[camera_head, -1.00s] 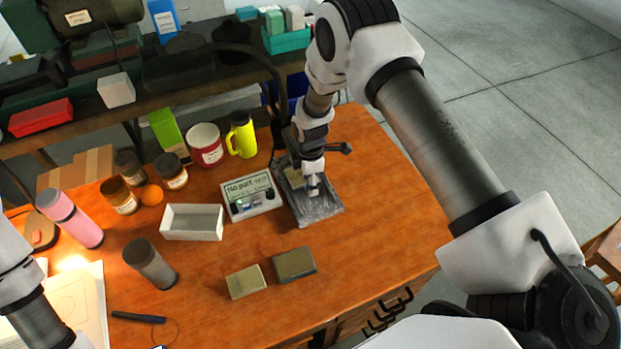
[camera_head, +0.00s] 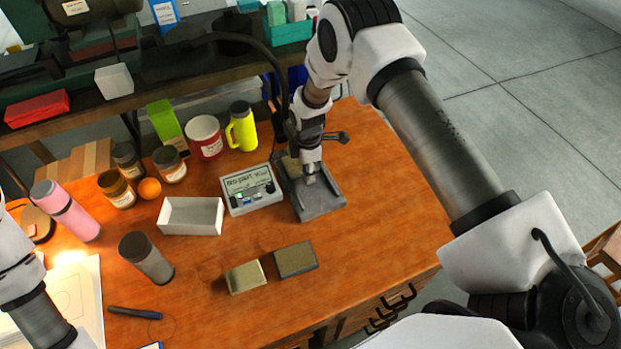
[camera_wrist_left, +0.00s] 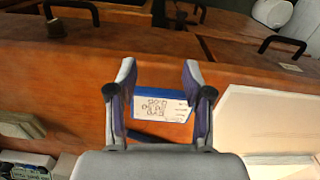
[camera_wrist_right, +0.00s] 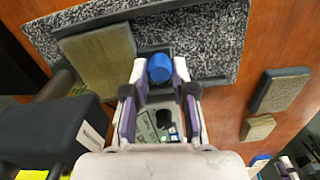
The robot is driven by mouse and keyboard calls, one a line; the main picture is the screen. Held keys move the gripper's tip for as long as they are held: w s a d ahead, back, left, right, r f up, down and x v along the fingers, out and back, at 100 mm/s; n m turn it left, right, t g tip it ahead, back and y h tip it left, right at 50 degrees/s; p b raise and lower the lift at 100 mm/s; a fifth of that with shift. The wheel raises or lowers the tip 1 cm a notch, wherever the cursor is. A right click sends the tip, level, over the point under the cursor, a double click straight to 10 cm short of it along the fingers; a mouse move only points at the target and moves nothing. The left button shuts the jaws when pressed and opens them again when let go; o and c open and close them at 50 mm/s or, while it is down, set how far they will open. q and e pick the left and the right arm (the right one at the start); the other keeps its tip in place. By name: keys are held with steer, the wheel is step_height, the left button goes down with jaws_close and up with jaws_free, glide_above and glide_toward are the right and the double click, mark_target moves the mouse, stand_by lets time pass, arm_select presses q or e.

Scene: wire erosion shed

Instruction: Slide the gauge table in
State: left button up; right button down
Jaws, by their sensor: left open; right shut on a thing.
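The gauge stand has a grey base (camera_head: 323,202) near the bench's far right edge. In the right wrist view it shows a speckled base (camera_wrist_right: 215,35) with dark rails. A tan flat block (camera_wrist_right: 98,58) lies across part of it, and its edge shows in the head view (camera_head: 290,166). My right gripper (camera_head: 311,178) is low over the base. In its wrist view its fingers (camera_wrist_right: 160,80) are shut on a blue knob (camera_wrist_right: 159,68). The gauge table's exact outline is hard to tell. My left gripper (camera_wrist_left: 158,75) is open and empty above the bench.
A grey readout box (camera_head: 252,190) stands left of the base. Two blocks, one pale (camera_head: 245,277), one dark-edged (camera_head: 295,260), lie in front. A blue-edged card (camera_wrist_left: 160,106) lies below my left gripper.

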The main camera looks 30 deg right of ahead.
steer(key=c, duration=1.1)
jaws_free()
steer(key=shift+w, duration=0.15)
steer(key=shift+o, duration=0.8)
steer(key=shift+w+d+f, duration=0.1)
step_height(320, 180, up, 12)
